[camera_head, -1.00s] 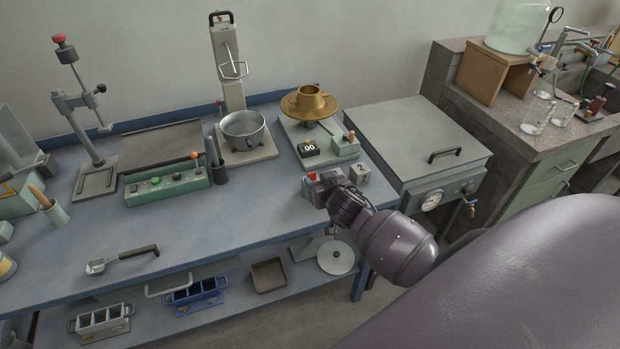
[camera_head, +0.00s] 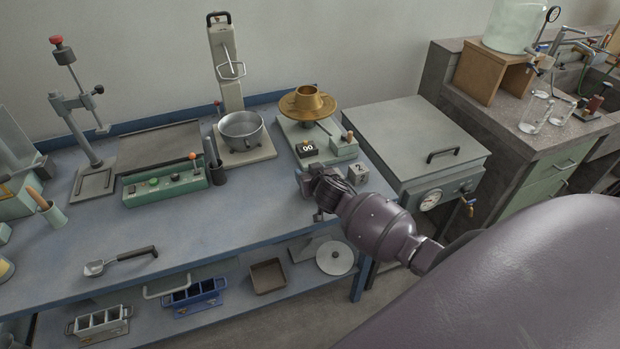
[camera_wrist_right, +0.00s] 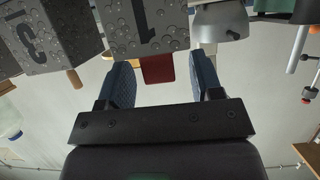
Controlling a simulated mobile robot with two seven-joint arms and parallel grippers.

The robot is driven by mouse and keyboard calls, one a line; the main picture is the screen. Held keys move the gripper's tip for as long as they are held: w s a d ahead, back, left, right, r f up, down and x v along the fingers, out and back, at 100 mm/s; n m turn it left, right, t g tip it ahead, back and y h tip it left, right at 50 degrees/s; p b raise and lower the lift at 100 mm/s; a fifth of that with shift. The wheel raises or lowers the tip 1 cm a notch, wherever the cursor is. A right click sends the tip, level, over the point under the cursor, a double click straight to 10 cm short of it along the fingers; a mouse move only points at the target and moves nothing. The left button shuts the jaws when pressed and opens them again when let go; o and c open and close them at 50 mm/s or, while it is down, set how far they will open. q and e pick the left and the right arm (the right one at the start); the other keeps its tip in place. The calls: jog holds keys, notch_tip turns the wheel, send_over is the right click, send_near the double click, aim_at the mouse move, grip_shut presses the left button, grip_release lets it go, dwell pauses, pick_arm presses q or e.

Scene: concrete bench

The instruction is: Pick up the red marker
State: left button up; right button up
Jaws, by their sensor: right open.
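The red marker shows in the right wrist view as a small dark red piece (camera_wrist_right: 158,69), partly hidden behind a grey block marked 1 (camera_wrist_right: 148,22). In the head view my right gripper hides it. My right gripper (camera_head: 306,182) is over the right front part of the blue bench. In the right wrist view its two blue-padded fingers (camera_wrist_right: 165,66) stand open, with the red piece between their lines and nothing held. I cannot tell how far ahead of the fingertips it is. My left gripper is not in view.
A grey numbered block (camera_head: 358,173) stands just right of the gripper. The bench's middle front is clear.

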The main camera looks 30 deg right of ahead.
jog(key=c, duration=1)
